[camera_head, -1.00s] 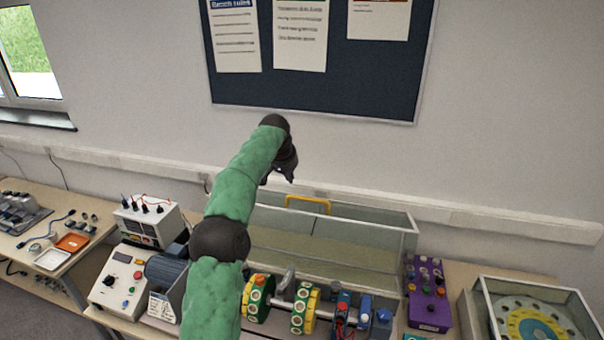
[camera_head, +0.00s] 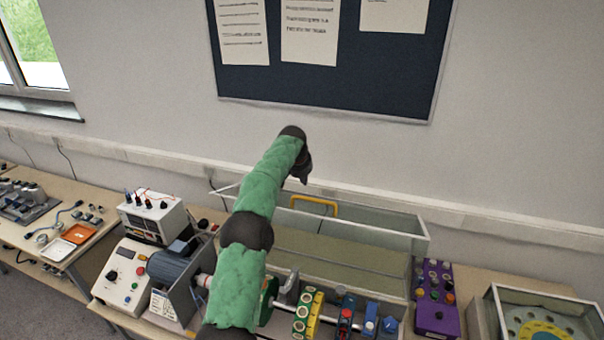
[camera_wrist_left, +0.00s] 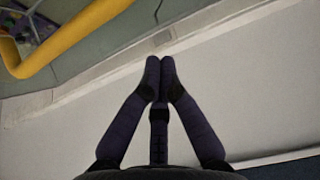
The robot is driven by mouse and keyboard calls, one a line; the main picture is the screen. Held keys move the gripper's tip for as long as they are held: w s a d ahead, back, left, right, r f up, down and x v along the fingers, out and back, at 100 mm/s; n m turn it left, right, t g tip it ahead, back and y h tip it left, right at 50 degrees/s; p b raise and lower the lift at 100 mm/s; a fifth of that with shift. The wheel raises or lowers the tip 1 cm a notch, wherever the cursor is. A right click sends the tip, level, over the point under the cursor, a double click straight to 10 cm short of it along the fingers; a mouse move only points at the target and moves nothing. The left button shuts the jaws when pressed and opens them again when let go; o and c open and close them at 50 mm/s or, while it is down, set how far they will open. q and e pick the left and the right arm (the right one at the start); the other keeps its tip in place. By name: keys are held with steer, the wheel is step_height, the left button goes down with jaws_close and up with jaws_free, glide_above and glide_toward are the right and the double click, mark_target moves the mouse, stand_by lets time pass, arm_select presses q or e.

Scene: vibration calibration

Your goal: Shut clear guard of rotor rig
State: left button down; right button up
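The clear guard (camera_head: 375,232) stands open, tipped up behind the rotor rig. A yellow handle (camera_head: 326,207) is on its upper edge. The rotor rig (camera_head: 307,312) shows a shaft with green and yellow discs, partly hidden by my left arm. My left gripper (camera_head: 303,178) is up near the wall, above and just left of the handle in the head view. In the left wrist view its fingertips (camera_wrist_left: 160,72) are together with nothing between them. The yellow handle (camera_wrist_left: 70,38) is at the upper left there, apart from the fingers. My right gripper is not in view.
A control box with red and green buttons (camera_head: 122,275) and a power supply (camera_head: 153,218) stand left. A purple button box (camera_head: 436,300) and a clear-covered dial case (camera_head: 540,318) stand right. A wall trunking runs behind the bench.

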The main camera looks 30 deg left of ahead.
mark_target(300, 206)
arm_select(q)
steer(key=shift+s+d+f+b, duration=0.15)
steer(key=shift+s+f+b, duration=0.35)
steer(key=shift+s, duration=0.2)
steer(key=shift+s+d+f, duration=0.1)
steer(key=shift+s+d, duration=0.05)
steer(key=shift+s, duration=0.4)
steer(key=shift+s+d+f, duration=0.1)
steer(key=shift+s, duration=0.4)
